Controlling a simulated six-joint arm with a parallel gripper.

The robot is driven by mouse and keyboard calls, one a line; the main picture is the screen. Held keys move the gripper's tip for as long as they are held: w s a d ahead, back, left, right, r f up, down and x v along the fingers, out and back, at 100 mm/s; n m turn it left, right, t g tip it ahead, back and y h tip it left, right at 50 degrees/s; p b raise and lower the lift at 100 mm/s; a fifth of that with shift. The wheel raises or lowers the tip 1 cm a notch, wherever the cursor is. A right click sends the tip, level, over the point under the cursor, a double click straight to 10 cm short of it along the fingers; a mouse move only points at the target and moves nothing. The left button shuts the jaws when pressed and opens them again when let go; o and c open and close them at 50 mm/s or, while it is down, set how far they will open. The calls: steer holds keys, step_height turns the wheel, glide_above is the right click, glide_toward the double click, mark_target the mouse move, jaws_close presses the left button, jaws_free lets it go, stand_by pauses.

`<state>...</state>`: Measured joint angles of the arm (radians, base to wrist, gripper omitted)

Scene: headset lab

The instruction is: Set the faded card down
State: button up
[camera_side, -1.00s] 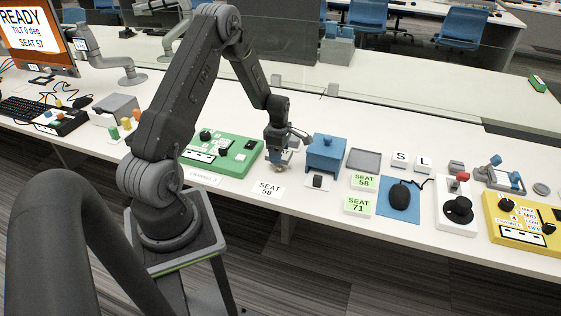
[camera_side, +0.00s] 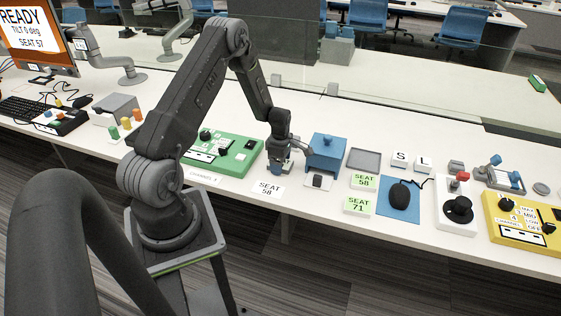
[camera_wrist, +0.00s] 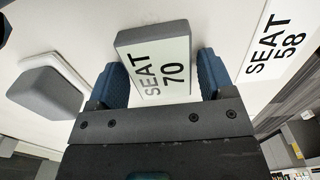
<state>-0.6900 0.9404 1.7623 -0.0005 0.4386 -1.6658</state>
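A small grey block with a white face reading SEAT 70 (camera_wrist: 163,71) is between the two blue fingers of my gripper (camera_wrist: 162,75) in the wrist view. It sits slightly turned against the fingers, with a narrow gap at the right finger; the left one is very close. My gripper looks open around it. In the side view my gripper (camera_side: 280,168) is low over the table, and the block is mostly hidden there. A white SEAT 58 card (camera_side: 268,189) lies flat in front of it, also at the right of the wrist view (camera_wrist: 278,42).
A white plate with a grey block (camera_side: 318,181) and a blue lidded box (camera_side: 325,153) stand close on the right. A green panel (camera_side: 232,158) is on the left. Green SEAT 58 (camera_side: 364,181) and SEAT 71 (camera_side: 358,206) cards lie farther right. The table's front edge is near.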

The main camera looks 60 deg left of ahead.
steer(key=shift+o, duration=0.9)
